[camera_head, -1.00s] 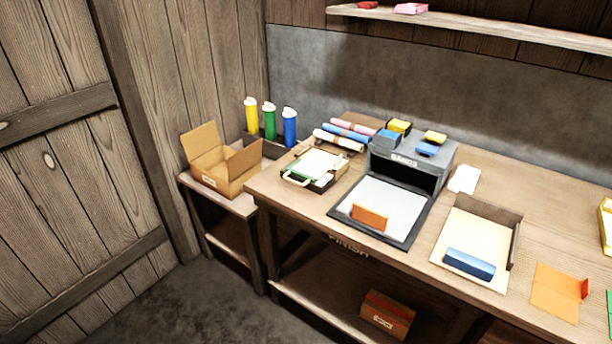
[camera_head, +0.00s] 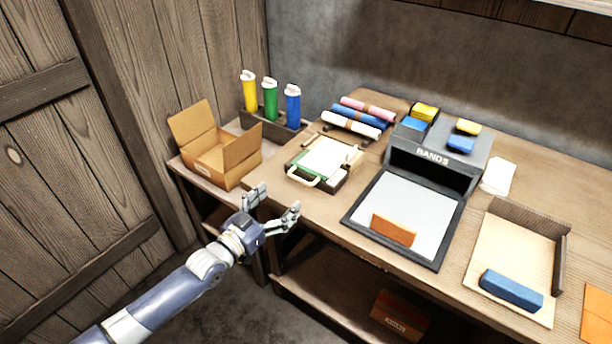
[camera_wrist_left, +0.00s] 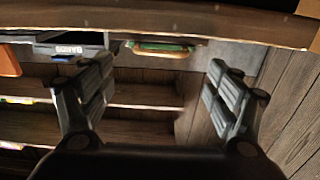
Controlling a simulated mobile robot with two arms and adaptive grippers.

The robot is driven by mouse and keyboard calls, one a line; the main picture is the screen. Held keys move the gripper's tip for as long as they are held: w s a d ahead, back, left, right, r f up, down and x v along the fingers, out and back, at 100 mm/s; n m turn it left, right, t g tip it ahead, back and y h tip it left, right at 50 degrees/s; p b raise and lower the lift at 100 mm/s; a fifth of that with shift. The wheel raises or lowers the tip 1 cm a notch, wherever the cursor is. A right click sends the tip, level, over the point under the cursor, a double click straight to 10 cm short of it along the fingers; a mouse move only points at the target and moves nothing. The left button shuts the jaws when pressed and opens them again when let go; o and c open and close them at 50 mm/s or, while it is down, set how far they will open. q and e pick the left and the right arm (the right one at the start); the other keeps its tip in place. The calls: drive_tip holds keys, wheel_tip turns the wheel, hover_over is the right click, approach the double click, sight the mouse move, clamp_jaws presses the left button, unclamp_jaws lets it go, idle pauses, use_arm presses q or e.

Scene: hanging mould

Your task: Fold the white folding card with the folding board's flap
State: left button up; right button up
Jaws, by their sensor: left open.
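The folding board (camera_head: 335,183) lies near the table's front left, with a pale handle (camera_head: 303,181) at its front and a green strip along one side. A white sheet, which looks like the white folding card (camera_head: 325,157), lies flat on it. My left gripper (camera_head: 275,202) is open and empty, in front of the table edge and nearer to me than the board. In the left wrist view the open fingers (camera_wrist_left: 160,76) stand apart, with the board's green and pale front (camera_wrist_left: 160,48) beyond them. My right gripper is not in view.
A cardboard box (camera_head: 208,165) and yellow, green and blue bottles (camera_head: 270,99) stand left of the board. Rolls (camera_head: 352,122) lie behind it. The grey BANDS unit (camera_head: 440,150) with its tray is to the right. The table's front edge lies beside my gripper.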

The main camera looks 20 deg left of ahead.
sight(300, 179)
use_arm(q)
drive_tip(key=x, duration=1)
drive_tip(key=shift+f, duration=0.1)
drive_tip(key=c, duration=1.3)
